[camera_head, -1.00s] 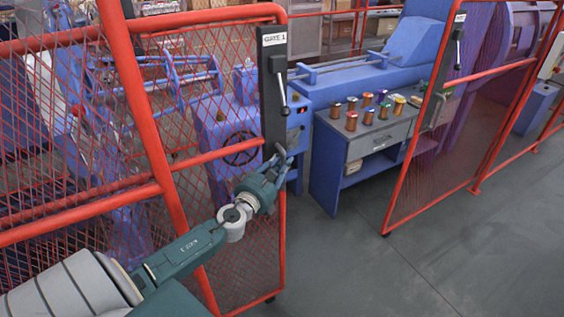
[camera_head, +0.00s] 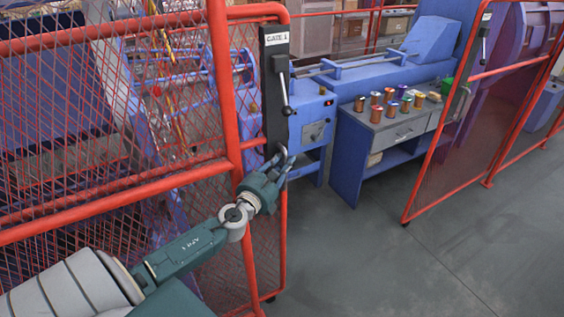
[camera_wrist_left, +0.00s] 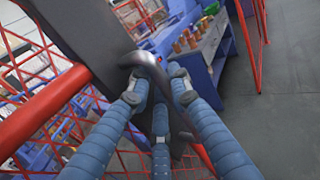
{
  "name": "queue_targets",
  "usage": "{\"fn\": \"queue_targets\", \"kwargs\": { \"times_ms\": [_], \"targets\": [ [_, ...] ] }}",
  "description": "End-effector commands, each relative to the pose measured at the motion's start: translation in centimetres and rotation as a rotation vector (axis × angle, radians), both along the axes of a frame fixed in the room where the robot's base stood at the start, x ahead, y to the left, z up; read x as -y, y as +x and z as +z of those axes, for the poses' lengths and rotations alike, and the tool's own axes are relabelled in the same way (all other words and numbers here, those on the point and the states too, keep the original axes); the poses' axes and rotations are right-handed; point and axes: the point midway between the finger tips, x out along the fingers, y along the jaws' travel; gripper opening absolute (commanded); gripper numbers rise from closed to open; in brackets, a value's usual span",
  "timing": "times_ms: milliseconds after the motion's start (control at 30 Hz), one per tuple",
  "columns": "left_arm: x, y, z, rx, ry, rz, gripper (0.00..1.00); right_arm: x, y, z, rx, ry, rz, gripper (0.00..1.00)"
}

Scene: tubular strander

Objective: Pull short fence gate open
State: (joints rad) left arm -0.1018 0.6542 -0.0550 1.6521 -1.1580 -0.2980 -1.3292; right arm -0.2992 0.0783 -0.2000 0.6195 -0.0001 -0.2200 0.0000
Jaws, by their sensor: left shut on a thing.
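The short fence gate (camera_head: 284,220) is a red tubular frame with red mesh, at the centre-left of the head view. A dark plate labelled "GATE 1" (camera_head: 275,90) is fixed on its free edge, with a lever (camera_head: 285,95) on its upper part. My left gripper (camera_head: 282,160) is shut on the dark pull handle (camera_head: 283,153) at the plate's lower end. In the left wrist view the blue fingers (camera_wrist_left: 158,85) close around this handle (camera_wrist_left: 150,68). The gate stands open, with a wide gap to the right. My right gripper is not in view.
Another red mesh panel with a dark plate (camera_head: 483,38) stands right of the gap. A blue workbench (camera_head: 350,160) with several coloured spools is behind the gap. Grey floor (camera_head: 380,270) is clear in front and to the right.

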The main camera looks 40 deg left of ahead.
Motion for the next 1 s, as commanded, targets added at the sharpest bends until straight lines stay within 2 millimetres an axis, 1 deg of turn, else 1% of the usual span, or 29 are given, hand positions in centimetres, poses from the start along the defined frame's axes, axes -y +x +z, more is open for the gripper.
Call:
{"fn": "queue_targets", "kwargs": {
  "times_ms": [200,233,300,567,667,767,867,1000],
  "targets": [
    [0.1,0.0,-0.1,-0.002,0.0,-0.003,0.0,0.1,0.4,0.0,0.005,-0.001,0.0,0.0],
    [0.1,0.0,-0.1,-0.002,0.0,-0.003,0.25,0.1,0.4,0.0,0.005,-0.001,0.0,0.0],
    [0.1,0.0,-0.1,-0.002,0.0,-0.003,0.37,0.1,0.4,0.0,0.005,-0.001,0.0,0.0],
    [0.0,0.0,0.0,-0.001,0.0,-0.001,0.37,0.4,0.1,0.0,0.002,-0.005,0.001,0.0],
    [0.1,-0.3,-0.1,-0.001,0.0,-0.001,0.37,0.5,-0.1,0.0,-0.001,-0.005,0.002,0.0],
    [0.3,-1.3,-0.2,-0.003,-0.001,-0.001,0.37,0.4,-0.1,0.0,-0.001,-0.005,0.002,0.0],
    [0.6,-2.9,-0.2,-0.004,-0.001,-0.002,0.37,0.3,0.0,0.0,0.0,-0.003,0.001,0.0],
    [1.2,-5.7,-0.3,-0.006,-0.002,-0.002,0.37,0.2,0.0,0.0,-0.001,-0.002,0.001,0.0]
  ]
}}
